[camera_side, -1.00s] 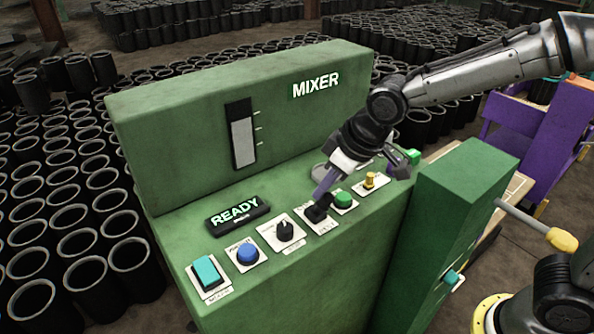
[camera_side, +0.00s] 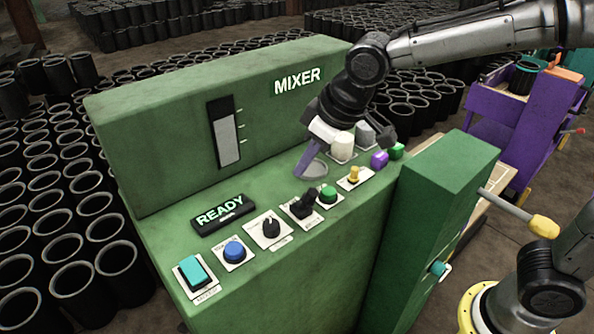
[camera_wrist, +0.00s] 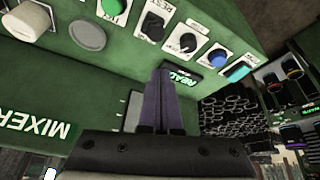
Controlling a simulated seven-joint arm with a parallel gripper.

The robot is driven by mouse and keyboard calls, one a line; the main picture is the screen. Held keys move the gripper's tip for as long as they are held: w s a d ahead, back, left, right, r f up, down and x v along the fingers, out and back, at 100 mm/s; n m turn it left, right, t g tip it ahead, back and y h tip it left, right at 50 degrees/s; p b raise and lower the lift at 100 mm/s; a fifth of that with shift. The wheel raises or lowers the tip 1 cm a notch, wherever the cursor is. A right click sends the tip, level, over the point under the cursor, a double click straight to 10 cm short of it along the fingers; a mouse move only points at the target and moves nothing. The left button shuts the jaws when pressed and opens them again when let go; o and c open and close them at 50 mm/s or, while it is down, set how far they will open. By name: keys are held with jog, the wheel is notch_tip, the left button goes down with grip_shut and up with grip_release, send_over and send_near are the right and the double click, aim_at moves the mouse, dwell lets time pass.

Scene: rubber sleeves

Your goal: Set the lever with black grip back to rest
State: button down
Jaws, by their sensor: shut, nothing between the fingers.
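The lever with the black grip (camera_side: 304,203) stands on a white plate on the green mixer panel, between a dark rotary knob and a green button. Its grip leans toward the upper right in the side view. It also shows in the wrist view (camera_wrist: 152,26), at the top. My gripper (camera_side: 301,173) is shut and empty, above the panel behind the lever and apart from it. Its purple-grey fingers (camera_wrist: 158,72) point toward the panel in the wrist view. The lit display (camera_side: 220,214) reads READY.
The dark rotary knob (camera_side: 270,228), blue button (camera_side: 235,251), teal rocker (camera_side: 195,271), green button (camera_side: 328,194) and yellow toggle (camera_side: 354,174) line the panel. A white cylinder (camera_side: 342,146) stands behind. A green box (camera_side: 435,205) with a yellow-ended rod (camera_side: 530,218) rises at right.

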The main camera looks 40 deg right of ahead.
jog(key=s+r, duration=0.3)
jog(key=shift+s+d+r, duration=0.35)
jog(key=shift+r, duration=0.05)
jog(key=s+d+r+m+t+h, duration=0.1)
jog(key=s+d+r+m+t, duration=0.2)
jog(key=s+d, duration=0.7)
jog(key=s+d+f+m+g, duration=0.1)
jog(key=s+d+f+g, duration=0.1)
jog(key=s+d+f, duration=0.3)
jog(key=s+f, duration=0.1)
jog(key=s, duration=0.3)
jog(key=shift+f+m+h, duration=0.3)
